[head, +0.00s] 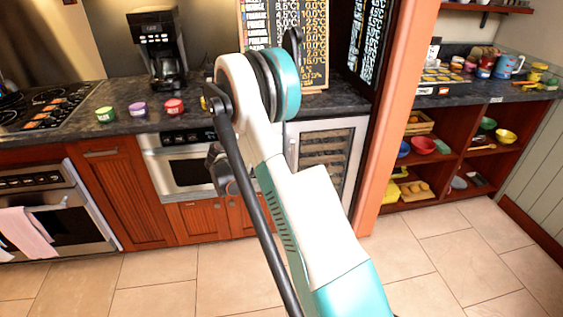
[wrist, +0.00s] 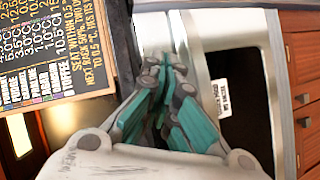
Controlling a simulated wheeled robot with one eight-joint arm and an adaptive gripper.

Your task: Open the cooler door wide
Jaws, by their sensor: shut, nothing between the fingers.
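The cooler (head: 325,165) stands under the counter right of the microwave in the head view. It has a white-framed door with a glass front, and racks show behind the glass. The door looks shut. Its left edge is partly hidden by my arm, where a pale upright bar, perhaps the handle, shows. My gripper (wrist: 165,65) is shut and empty in the wrist view, its teal fingers together in front of a pale metal front. I cannot tell whether it touches anything. In the head view my arm hides most of the gripper.
The microwave drawer (head: 190,172) sits left of the cooler, above wooden doors. An orange post (head: 392,120) stands close on the cooler's right, with open shelves (head: 450,150) beyond. A menu board (head: 312,45) and coffee maker (head: 158,50) stand on the counter. The tiled floor (head: 150,275) is clear.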

